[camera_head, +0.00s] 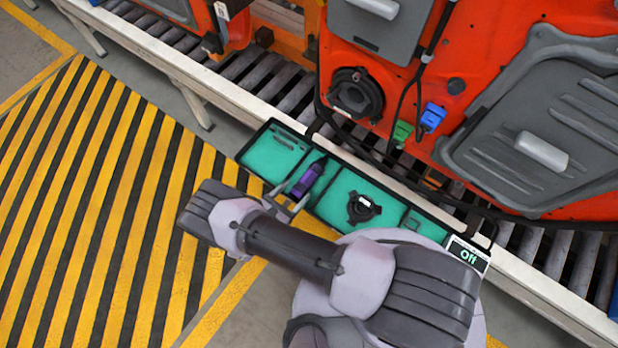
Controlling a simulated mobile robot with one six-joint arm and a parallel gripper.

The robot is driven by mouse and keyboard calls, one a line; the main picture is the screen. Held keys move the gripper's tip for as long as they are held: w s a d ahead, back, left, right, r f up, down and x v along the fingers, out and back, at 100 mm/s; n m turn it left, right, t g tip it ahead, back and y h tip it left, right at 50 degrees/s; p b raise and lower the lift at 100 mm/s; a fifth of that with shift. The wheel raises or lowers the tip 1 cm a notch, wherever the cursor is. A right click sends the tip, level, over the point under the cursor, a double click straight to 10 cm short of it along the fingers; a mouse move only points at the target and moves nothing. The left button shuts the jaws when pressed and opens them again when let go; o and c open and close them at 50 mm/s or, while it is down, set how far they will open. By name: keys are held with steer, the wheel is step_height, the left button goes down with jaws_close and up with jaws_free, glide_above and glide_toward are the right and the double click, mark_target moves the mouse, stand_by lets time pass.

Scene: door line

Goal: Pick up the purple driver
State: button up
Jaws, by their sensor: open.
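The purple driver (307,179) lies in a narrow section of the long green-lined tray (344,232), its dark end pointing up and to the right. My gripper (289,198) is open at the near edge of the tray, just below and left of the driver. Its fingers point toward the driver's lower end. I cannot tell whether a finger touches the driver. Nothing shows between the fingers.
A black round part (362,208) sits in the tray section right of the driver. An orange door panel (385,95) stands on the roller conveyor (281,90) behind the tray. Green and blue connectors (432,117) hang on the door. Striped floor (110,200) lies clear at left.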

mark_target(306, 182)
steer(key=x, duration=0.6)
steer(key=shift+w+d+r, duration=0.1)
steer(key=shift+w+d, duration=0.1)
steer(key=shift+d, duration=0.2)
jaws_close()
